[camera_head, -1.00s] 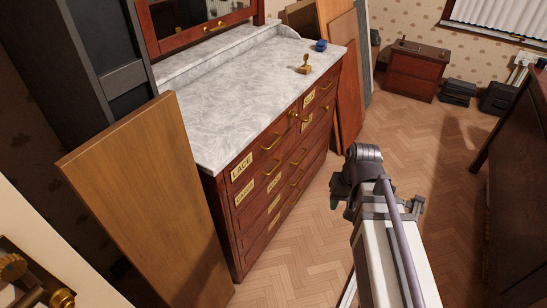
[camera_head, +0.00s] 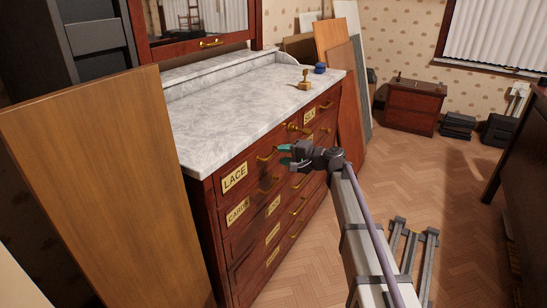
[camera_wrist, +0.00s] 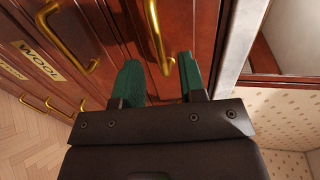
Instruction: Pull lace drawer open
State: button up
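The lace drawer is in the top row of the dark red dresser, marked by a brass LACE label (camera_head: 235,177) in the head view. Its curved brass handle (camera_head: 268,155) is right of the label. My gripper (camera_head: 284,154) is just right of that handle, in front of the drawer face. In the wrist view, my gripper (camera_wrist: 159,77) has its two green fingers apart, with a brass handle (camera_wrist: 156,35) between and just beyond their tips. I see no finger closed on it. The drawer looks flush with the dresser front.
Another brass handle (camera_wrist: 68,38) and a WOOL label (camera_wrist: 39,60) lie left of my fingers. The marble top (camera_head: 235,110) holds a brass stamp-like object (camera_head: 304,82) and a blue item (camera_head: 320,68). A wooden panel (camera_head: 100,170) leans at left.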

aim_at(275, 153)
jog(key=x, duration=0.4)
jog(key=shift+w+a+f, duration=0.1)
jog(key=shift+w+a, duration=0.1)
jog(key=shift+a, duration=0.1)
grip_shut()
